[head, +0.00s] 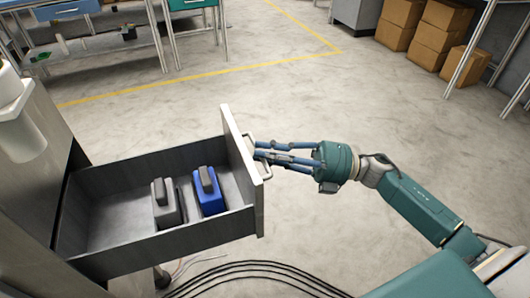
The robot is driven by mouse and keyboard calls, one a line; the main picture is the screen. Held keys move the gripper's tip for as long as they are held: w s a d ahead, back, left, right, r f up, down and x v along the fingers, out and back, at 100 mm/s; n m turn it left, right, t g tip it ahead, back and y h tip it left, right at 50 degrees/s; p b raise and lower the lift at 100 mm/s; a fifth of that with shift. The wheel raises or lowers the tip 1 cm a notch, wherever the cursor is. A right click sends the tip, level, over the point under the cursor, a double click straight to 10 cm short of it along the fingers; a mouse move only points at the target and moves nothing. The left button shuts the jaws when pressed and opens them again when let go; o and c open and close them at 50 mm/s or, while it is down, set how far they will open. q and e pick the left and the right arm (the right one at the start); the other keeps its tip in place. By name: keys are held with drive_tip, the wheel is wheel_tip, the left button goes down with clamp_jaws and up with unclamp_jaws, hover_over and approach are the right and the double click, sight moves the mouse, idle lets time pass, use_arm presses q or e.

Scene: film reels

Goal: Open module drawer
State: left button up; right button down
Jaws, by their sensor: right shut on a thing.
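The module drawer (160,239) stands far out of the grey cabinet (35,225) at the left, its inside open to view. A grey module (167,205) and a blue module (208,192) stand side by side in it, near the front panel. My right gripper (262,152), reaching in from the right, is shut on the light drawer handle (265,172) on the outer face of the front panel (238,150). The fingers partly hide the handle. My left gripper is not in view.
Dark cables (255,268) lie on the floor below the drawer. The concrete floor (330,100) behind my right arm is clear, with a yellow line (200,76) across it. Workbenches stand at the back left, and cardboard boxes (438,35) are stacked at the back right.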

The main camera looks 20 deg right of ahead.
drive_tip(key=c, duration=1.7)
unclamp_jaws()
drive_tip(key=shift+o, duration=0.2)
drive_tip(key=v, duration=1.2)
drive_tip(key=shift+f, duration=0.1)
